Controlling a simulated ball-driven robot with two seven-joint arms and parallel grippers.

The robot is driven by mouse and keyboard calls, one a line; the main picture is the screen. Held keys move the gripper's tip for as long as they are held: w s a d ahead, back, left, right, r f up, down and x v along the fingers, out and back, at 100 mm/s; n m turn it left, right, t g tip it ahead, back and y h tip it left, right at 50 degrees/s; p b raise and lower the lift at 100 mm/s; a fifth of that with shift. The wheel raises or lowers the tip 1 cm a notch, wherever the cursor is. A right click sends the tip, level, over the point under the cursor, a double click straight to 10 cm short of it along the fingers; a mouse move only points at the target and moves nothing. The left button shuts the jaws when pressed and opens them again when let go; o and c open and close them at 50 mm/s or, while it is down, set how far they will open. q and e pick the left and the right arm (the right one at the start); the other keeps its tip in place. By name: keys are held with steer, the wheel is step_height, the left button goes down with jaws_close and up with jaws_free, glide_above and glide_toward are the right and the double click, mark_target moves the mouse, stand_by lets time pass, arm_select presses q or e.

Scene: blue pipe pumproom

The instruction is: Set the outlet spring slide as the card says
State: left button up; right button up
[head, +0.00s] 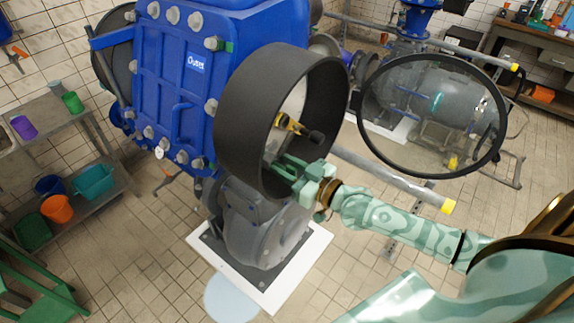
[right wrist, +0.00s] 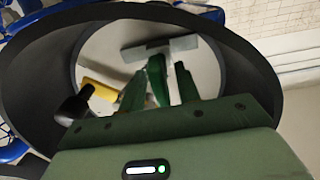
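My right gripper (head: 283,167) reaches into the open mouth of a wide black pipe ring (head: 245,125) at the blue pump. I cannot identify the card or the outlet slide for certain. My left gripper is out of view.
The ring's wall surrounds the gripper closely. A round black-rimmed clear disc (head: 433,115) stands to the right, above my right forearm. A grey pipe with a yellow end (head: 395,180) runs behind the arm. Shelves with buckets (head: 57,208) stand left.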

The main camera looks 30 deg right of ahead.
steer(key=b+v, duration=0.1)
steer(key=v, duration=1.5)
steer(key=shift+s+d, duration=0.1)
steer(key=shift+s, duration=0.05)
